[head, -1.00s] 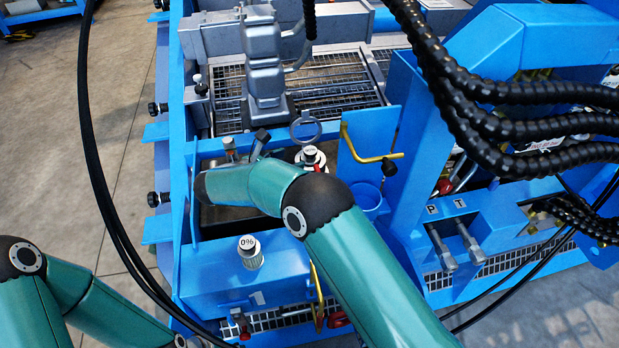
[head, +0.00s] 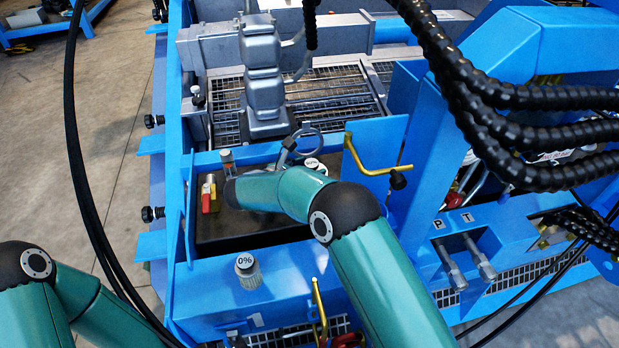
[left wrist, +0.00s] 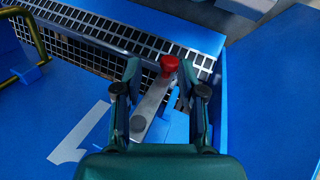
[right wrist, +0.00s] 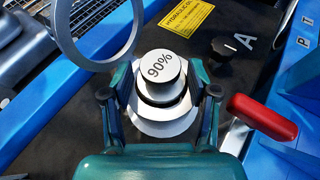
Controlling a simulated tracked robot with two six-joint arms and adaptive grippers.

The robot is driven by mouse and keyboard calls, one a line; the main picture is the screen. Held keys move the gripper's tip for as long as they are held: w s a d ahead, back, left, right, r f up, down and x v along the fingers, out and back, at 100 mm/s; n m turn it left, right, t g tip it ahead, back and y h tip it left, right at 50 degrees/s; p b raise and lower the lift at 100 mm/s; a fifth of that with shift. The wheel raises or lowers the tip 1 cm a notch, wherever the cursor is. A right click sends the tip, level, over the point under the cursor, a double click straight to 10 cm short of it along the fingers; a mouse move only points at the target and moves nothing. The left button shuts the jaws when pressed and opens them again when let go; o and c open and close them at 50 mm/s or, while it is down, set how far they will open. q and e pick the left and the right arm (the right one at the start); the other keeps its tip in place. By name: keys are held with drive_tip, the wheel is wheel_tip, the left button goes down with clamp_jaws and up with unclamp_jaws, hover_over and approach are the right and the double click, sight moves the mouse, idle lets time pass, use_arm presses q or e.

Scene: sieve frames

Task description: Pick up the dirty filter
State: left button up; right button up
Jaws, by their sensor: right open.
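The filter with a white cap marked 90% (right wrist: 162,72) sits upright in a round white collar on a dark panel in the right wrist view. In the head view its cap (head: 315,165) shows only partly behind my right arm. My right gripper (right wrist: 158,88) is open, with its fingers at either side of the filter in the picture; I cannot tell whether they touch it. Another filter, capped 0% (head: 246,265), stands on the blue box at the front. My left gripper (left wrist: 160,75) appears open over a red-knobbed lever (left wrist: 168,66) and holds nothing visible.
A metal ring (right wrist: 62,38) is close to the 90% filter. A red handle (right wrist: 262,117) and black knob (right wrist: 222,48) lie to its right. A yellow bent handle (head: 378,165) and thick black hoses (head: 520,97) are at the right. Red and yellow valves (head: 209,194) are at the left.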

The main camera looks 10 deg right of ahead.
drive_tip(key=c, duration=0.8)
drive_tip(key=shift+c, duration=0.6)
drive_tip(key=shift+r, duration=0.15)
